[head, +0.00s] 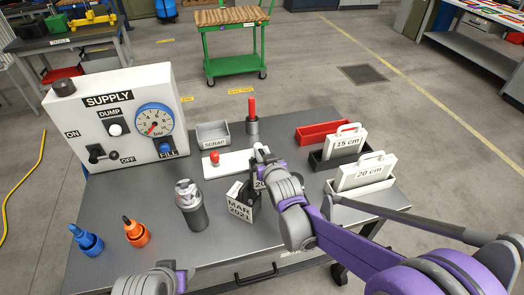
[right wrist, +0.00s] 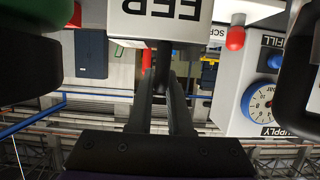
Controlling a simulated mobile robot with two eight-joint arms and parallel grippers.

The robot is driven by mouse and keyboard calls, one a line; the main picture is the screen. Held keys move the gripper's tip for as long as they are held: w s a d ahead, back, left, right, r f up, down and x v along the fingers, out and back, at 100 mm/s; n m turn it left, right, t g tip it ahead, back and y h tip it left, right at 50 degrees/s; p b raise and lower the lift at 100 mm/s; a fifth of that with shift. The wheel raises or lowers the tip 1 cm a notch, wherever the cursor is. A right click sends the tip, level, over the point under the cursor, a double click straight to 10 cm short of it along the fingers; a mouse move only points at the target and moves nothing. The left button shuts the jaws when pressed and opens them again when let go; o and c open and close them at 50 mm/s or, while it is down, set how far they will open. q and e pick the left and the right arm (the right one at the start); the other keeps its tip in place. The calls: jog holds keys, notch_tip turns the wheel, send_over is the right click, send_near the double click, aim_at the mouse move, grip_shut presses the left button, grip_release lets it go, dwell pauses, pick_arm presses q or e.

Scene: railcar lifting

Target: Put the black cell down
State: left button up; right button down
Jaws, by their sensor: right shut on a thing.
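My right gripper (head: 262,160) comes in from the right over the middle of the bench. It is shut on the black cell, which is mostly hidden behind my gripper and wrist. In the right wrist view a white label face (right wrist: 165,20) with upside-down lettering, apparently FEB, lies just beyond the two dark fingers (right wrist: 162,85). A dark block with a white MAR 2021 label (head: 239,208) stands close to the left of my right wrist. I cannot tell whether the held cell touches the bench. Part of my left arm shows at the bottom; its fingers are not visible.
A white plate (head: 235,165) with a red knob (head: 214,158) lies behind. The SUPPLY box (head: 115,115) stands left, a grey cylinder (head: 190,208) in front. The SCRAP bin (head: 213,133) is at the back; 15 cm (head: 345,144) and 20 cm (head: 362,172) cases stand right.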

jog(key=shift+r, duration=0.1)
jog(key=c, duration=0.8)
grip_release()
jog(key=shift+c, duration=0.2)
